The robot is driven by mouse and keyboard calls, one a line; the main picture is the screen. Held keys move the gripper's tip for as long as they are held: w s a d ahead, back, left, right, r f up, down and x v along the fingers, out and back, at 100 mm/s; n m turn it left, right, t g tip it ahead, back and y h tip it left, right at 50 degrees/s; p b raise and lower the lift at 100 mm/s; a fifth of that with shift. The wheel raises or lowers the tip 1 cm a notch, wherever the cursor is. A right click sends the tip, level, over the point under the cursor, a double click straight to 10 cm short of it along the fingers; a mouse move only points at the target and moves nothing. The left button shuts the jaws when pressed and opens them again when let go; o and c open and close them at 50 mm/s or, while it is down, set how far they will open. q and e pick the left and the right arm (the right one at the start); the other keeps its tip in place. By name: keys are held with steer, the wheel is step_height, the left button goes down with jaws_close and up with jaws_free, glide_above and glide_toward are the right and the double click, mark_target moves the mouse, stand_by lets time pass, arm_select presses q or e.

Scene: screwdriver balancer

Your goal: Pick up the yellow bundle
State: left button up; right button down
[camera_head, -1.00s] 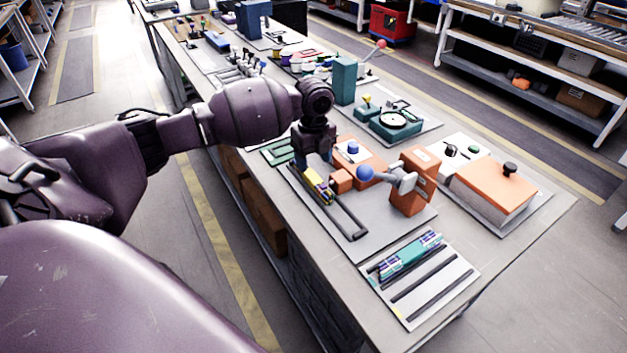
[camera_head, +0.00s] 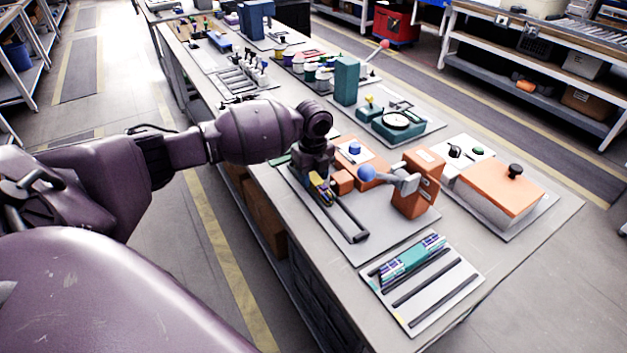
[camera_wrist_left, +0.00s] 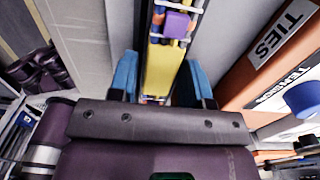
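The yellow bundle (camera_head: 321,191) lies along a dark-railed fixture on a grey plate near the table's left edge. The left wrist view shows the yellow bundle (camera_wrist_left: 164,68) with a purple piece on top and pale bands around it. My left gripper (camera_head: 317,176) is low over the bundle's far part and hides some of it. In the left wrist view its two blue fingers (camera_wrist_left: 160,82) stand apart, one on each side of the bundle. I cannot tell whether either finger touches it. My right gripper is not in view.
An orange block device (camera_head: 414,190) with a blue-knobbed lever (camera_head: 366,173) stands close on the right. A tray (camera_head: 440,291) with a teal-banded bundle (camera_head: 412,259) is at the near end. An orange-lidded box (camera_head: 498,186) is further right.

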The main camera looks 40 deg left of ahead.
arm_select(q)
steer(key=c, duration=0.6)
